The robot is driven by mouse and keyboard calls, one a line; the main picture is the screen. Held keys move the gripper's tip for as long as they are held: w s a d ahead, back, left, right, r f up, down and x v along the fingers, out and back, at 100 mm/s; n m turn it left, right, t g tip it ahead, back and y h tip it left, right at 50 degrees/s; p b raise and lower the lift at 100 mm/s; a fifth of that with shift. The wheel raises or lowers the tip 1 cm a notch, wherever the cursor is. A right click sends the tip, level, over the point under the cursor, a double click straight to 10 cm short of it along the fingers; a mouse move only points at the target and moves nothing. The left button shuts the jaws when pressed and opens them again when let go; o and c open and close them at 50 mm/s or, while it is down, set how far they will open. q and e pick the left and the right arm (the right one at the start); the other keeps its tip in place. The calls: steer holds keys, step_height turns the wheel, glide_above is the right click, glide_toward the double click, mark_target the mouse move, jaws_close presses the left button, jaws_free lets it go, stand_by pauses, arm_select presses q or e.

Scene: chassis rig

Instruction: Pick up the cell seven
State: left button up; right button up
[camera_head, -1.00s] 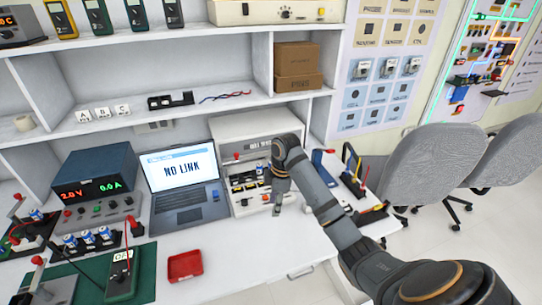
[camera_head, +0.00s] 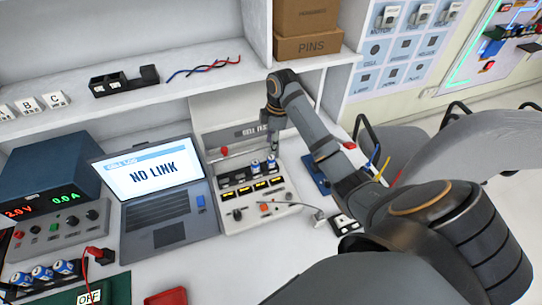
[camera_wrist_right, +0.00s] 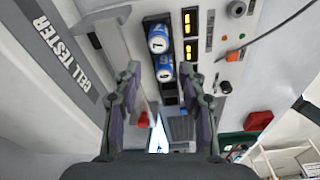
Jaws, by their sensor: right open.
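The grey cell tester (camera_head: 222,141) stands right of the laptop. Two blue-and-white cells sit side by side in its slot row, with empty slots to their left. In the right wrist view the upper cell (camera_wrist_right: 158,40) seems to bear a 7, and the lower cell (camera_wrist_right: 164,68) another digit. The seven appears to be the right-hand cell (camera_head: 271,164) in the head view. My right gripper (camera_head: 274,126) is before the tester's upper panel, above the cells. In the right wrist view its fingers (camera_wrist_right: 165,85) are apart and empty. My left gripper is out of view.
The laptop (camera_head: 158,200) showing NO LINK and a power supply (camera_head: 50,180) stand left. Several cells sit in a rack (camera_head: 45,285) at lower left. A shelf (camera_head: 180,100) overhangs the tester's back. A red tray (camera_head: 166,297) lies at the bottom edge.

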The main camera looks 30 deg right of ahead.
mark_target(271, 157)
steer(key=f, duration=0.3)
steer(key=shift+w, duration=0.25)
steer(key=shift+f+p, duration=0.45)
steer(key=shift+f, duration=0.15)
step_height(271, 157, down, 4)
steer(key=shift+s+f+p, duration=0.1)
steer(key=shift+s+p, duration=0.05)
steer(key=shift+p, duration=0.2)
steer(key=shift+f, duration=0.25)
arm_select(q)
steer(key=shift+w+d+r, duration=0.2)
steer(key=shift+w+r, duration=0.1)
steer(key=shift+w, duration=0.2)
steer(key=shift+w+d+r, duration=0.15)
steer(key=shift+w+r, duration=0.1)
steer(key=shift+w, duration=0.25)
arm_select(e)
jaws_close()
